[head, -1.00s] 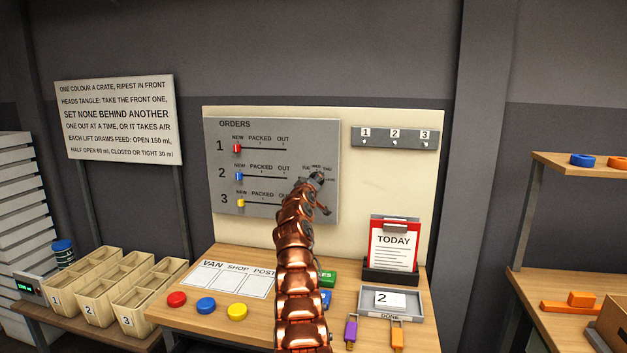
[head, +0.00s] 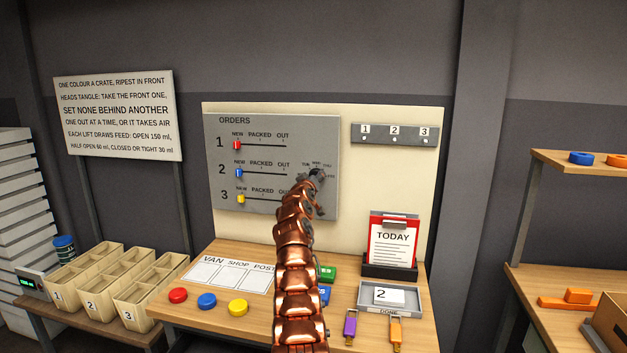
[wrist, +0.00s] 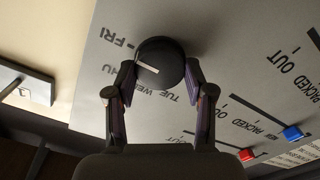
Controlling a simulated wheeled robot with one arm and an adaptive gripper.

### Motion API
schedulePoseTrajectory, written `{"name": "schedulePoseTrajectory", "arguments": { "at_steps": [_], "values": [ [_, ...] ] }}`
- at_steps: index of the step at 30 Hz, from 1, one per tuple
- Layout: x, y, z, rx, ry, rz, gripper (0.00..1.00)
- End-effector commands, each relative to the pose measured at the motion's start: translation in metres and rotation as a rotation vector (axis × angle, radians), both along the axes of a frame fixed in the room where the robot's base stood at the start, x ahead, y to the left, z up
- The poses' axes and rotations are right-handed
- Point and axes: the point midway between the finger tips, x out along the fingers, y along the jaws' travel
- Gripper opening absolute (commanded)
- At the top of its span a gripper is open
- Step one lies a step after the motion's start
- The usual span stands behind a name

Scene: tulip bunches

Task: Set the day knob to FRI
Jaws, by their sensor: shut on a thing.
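The round black day knob (wrist: 170,50) is at the upper middle of the wrist view, on the grey orders board (wrist: 220,60). Its white pointer line lies on the left of its face, slanting up to the left, roughly parallel to the tick at FRI (wrist: 112,37). THU, WED and TUE labels follow around its left and lower sides. My gripper (wrist: 160,74) has one finger on each side of the knob and is shut on it. In the head view the knob (head: 317,173) is small and partly hidden by my gripper (head: 311,184).
Red (head: 237,145), blue (head: 239,173) and yellow (head: 241,198) order sliders stand at NEW, left of the knob. A numbered hook strip (head: 395,135) hangs to the right. The bench below holds buttons, a TODAY clipboard (head: 393,240) and a DONE tray (head: 420,300).

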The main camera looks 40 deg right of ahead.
Motion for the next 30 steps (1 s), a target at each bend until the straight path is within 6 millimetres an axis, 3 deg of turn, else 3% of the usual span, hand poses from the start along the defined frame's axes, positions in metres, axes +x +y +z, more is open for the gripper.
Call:
{"name": "schedulePoseTrajectory", "arguments": {
  "at_steps": [1,2,9,30],
  "values": [
    [-0.004,-0.004,0.001,0.0,0.0,-0.007,0.18],
    [-0.004,-0.004,0.001,0.0,0.0,-0.007,0.54],
    [-0.001,-0.001,0.0,-0.001,0.0,-0.003,0.78],
    [-0.007,0.009,-0.003,0.007,-0.002,-0.005,0.78]
  ]
}}
